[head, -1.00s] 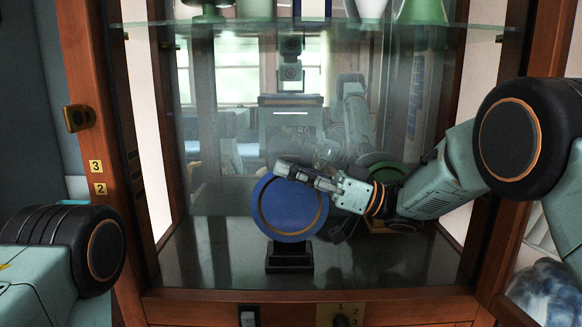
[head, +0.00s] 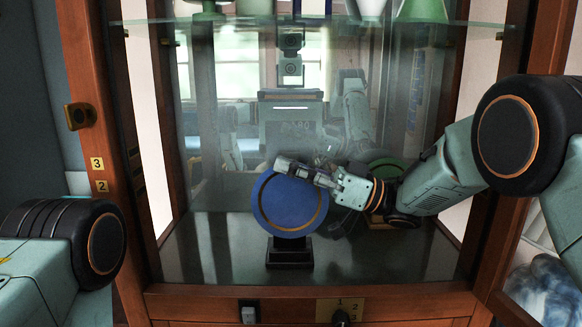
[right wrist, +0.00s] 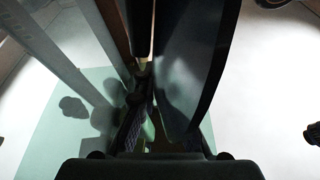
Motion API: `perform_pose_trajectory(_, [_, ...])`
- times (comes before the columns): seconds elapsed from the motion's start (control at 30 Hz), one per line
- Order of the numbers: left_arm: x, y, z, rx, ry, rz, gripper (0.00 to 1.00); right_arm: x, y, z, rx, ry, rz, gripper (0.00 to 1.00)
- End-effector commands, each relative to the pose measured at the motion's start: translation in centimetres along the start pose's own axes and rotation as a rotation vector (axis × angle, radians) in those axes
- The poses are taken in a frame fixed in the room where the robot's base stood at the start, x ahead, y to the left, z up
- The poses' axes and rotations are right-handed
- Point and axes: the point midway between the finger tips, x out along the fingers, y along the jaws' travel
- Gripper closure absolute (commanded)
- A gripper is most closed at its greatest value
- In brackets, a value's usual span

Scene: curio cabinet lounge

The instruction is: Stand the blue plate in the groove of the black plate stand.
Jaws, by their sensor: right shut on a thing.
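The blue plate (head: 270,213) is upright inside the cabinet, its face toward the head camera. My right gripper (head: 288,167) is shut on its upper rim, reaching in from the right. The black plate stand (head: 289,254) is on the cabinet floor directly below the plate. The plate's lower edge overlaps the top of the stand in the head view; I cannot tell whether it touches the groove, which is hidden. In the right wrist view the plate (right wrist: 190,75) appears as a large dark surface close to the fingers. My left gripper is out of view.
A green plate (head: 388,166) is partly hidden behind my right gripper. A glass shelf (head: 440,25) with vases crosses above. Wooden cabinet posts flank the opening. The back panel mirrors the room and me. Cabinet floor left of the stand is clear.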

Motion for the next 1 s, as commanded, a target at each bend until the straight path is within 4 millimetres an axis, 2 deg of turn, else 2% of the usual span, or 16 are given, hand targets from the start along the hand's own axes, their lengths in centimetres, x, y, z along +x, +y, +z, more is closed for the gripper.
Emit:
perform_pose_trajectory(0.27, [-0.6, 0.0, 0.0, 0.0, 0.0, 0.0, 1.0, 0.0, 0.0, -0.1, -0.001, 0.001, 0.0, 1.0])
perform_pose_trajectory(1.0, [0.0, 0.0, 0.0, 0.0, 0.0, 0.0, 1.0, -0.4, -0.1, 1.1, 0.0, 0.0, 0.0, 1.0])
